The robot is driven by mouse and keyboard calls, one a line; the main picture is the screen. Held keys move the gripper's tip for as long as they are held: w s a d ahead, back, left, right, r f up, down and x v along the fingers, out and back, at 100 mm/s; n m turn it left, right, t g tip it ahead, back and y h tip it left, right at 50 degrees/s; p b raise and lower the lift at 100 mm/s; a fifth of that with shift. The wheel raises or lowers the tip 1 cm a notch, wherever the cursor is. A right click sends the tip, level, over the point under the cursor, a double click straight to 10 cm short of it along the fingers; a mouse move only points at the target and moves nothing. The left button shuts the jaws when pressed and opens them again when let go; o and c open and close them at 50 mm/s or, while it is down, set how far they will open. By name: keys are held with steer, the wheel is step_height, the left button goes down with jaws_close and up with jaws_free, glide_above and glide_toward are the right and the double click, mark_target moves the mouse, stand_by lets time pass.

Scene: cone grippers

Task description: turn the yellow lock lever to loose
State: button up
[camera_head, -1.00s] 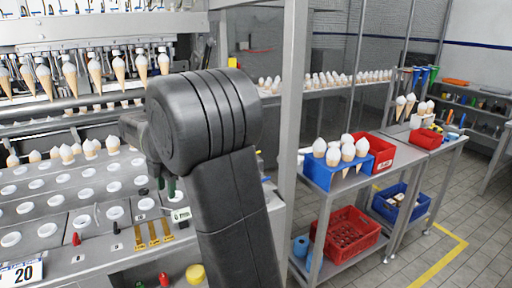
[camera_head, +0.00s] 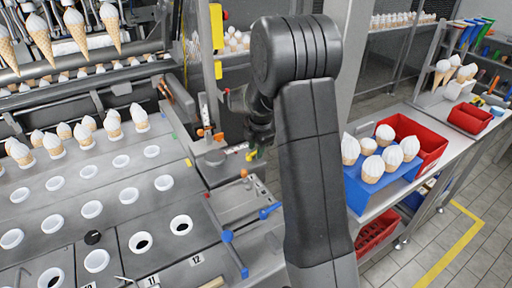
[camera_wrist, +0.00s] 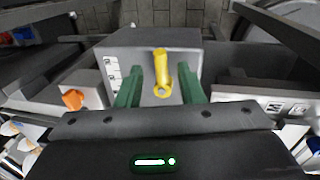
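The yellow lock lever (camera_wrist: 161,70) shows in the wrist view on a grey box face (camera_wrist: 133,53), with a ring-like end towards me. My gripper (camera_wrist: 161,92) has two green fingers, spread apart, one on each side of the lever. A gap shows between the lever and each finger, and I cannot tell whether the fingers reach its depth. In the head view a small yellow piece, probably this lever (camera_head: 251,154), shows beside my gripper (camera_head: 259,151). My arm's dark wrist hides part of that area.
An orange knob (camera_wrist: 73,99) sits left of my gripper in the wrist view. In the head view, the cone machine's holed plates (camera_head: 120,190) lie left. A blue-handled lever (camera_head: 235,255) is in front. A blue cone stand (camera_head: 375,190) and red bin (camera_head: 432,140) stand right.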

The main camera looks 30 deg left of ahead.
steer(key=shift+s+f, duration=0.1)
steer(key=shift+s, duration=0.1)
steer(key=shift+c, duration=0.4)
jaws_close()
